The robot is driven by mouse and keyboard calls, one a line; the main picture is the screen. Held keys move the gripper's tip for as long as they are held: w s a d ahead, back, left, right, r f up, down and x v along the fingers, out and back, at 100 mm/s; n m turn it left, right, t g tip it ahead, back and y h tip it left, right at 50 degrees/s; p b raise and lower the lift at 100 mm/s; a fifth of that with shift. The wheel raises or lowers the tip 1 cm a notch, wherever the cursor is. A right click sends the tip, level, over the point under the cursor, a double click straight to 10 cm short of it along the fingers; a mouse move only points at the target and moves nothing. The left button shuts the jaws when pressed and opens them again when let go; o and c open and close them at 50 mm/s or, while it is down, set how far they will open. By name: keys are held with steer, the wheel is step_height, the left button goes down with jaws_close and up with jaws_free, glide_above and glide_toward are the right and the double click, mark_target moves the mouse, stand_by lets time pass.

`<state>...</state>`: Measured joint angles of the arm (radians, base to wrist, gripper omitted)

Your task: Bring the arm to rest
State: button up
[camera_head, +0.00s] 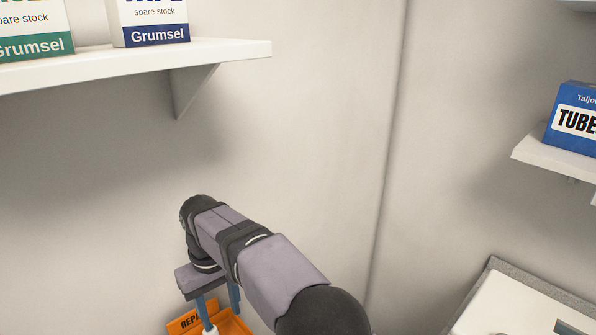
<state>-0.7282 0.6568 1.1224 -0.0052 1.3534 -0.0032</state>
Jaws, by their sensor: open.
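My arm reaches in from the bottom of the head view, and its wrist bends downward at the left. My gripper (218,302) points down with its blue fingers apart, so it is open. I see nothing held between the fingers. The fingertips are close to the bottom edge of the view, above or at an orange container (184,321).
A white wall shelf (230,50) at upper left holds two Grumsel boxes (150,22) (35,30). A right shelf (560,160) carries a blue box (575,115). A white-topped surface with a grey edge (500,310) is at lower right. Bare wall lies behind the arm.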

steer(key=s+d+f+m, duration=0.1)
steer(key=d+m, duration=0.1)
steer(key=d, duration=0.9)
steer(key=s+d+f+m, duration=0.1)
steer(key=d+f+m, duration=0.1)
steer(key=d, duration=0.8)
steer(key=s+d+f+m, duration=0.2)
steer(key=s+d+f, duration=0.1)
steer(key=s+d, duration=0.3)
steer(key=s+d+f+m, duration=0.2)
steer(key=s+d+f, duration=0.1)
steer(key=s+d, duration=0.4)
steer(key=shift+s+d, duration=0.15)
steer(key=shift+s, duration=0.6)
steer(key=shift+f, duration=0.1)
